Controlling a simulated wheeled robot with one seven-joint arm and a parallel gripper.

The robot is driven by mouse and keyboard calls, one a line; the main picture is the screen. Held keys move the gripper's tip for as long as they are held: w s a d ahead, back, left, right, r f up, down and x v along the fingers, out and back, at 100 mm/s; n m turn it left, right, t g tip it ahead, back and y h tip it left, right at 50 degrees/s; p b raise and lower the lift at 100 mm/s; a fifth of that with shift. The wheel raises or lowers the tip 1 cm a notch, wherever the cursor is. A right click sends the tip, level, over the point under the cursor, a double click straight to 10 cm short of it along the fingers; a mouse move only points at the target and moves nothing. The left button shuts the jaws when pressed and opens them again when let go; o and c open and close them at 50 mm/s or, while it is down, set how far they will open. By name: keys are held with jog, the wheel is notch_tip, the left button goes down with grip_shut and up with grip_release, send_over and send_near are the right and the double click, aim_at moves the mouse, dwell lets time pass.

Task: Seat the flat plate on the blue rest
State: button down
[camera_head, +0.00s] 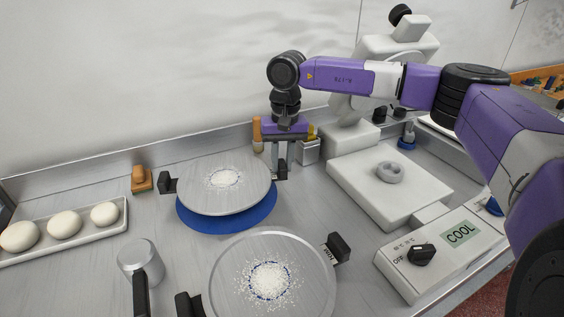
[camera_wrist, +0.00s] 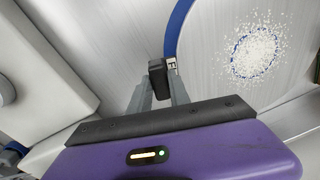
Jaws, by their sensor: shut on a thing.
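A round grey flat plate (camera_head: 205,199) with white powder inside a blue ring at its middle is over the round blue rest (camera_head: 230,222). It hides most of the rest, whose blue shows along the near edge. The plate appears slightly above the rest; I cannot tell whether they touch. My gripper (camera_head: 280,170) is shut on the plate's right black handle. In the wrist view my gripper (camera_wrist: 161,88) holds the black handle (camera_wrist: 157,76), with the plate (camera_wrist: 205,60) and a blue arc of the rest (camera_wrist: 177,22) beyond.
A second powdered plate (camera_head: 230,285) with black handles lies in front. A metal cup (camera_head: 140,258) stands to its left. A tray (camera_head: 122,216) of dough balls is at the left.

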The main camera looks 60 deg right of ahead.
jog(key=shift+f+b, duration=0.8)
jog(key=shift+f, duration=0.2)
jog(key=c, duration=1.1)
grip_release()
jog(key=shift+c, duration=0.2)
jog(key=shift+s+d+r+p, duration=0.1)
jog(key=shift+r+p, duration=1)
jog(key=shift+r, duration=0.95)
jog(key=shift+s+d+r+p, duration=0.1)
jog(key=shift+r+p, duration=0.95)
jog(key=shift+r, duration=0.95)
jog(key=shift+a+f, duration=0.1)
